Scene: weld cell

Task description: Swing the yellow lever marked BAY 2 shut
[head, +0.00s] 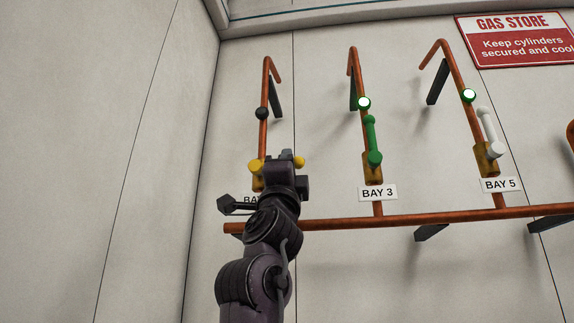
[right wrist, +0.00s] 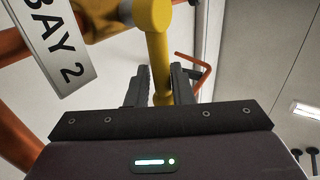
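The yellow BAY 2 lever (head: 299,162) is mostly hidden behind my right gripper (head: 285,158) in the head view. Its yellow ends show on both sides, so it lies roughly crosswise to its upright copper pipe (head: 264,85). In the right wrist view the yellow lever (right wrist: 158,52) passes between the two dark fingers of my right gripper (right wrist: 160,85), which appear to touch it on both sides. The BAY 2 label (right wrist: 62,45) and the yellow valve hub (right wrist: 98,20) are at the upper left there. The indicator ball (head: 261,113) above the valve is dark. My left gripper is out of view.
To the right stand a green BAY 3 lever (head: 373,142) and a white BAY 5 lever (head: 488,128), both along their pipes, with lit indicators. A horizontal copper pipe (head: 400,219) runs below on dark brackets. The wall at left is bare.

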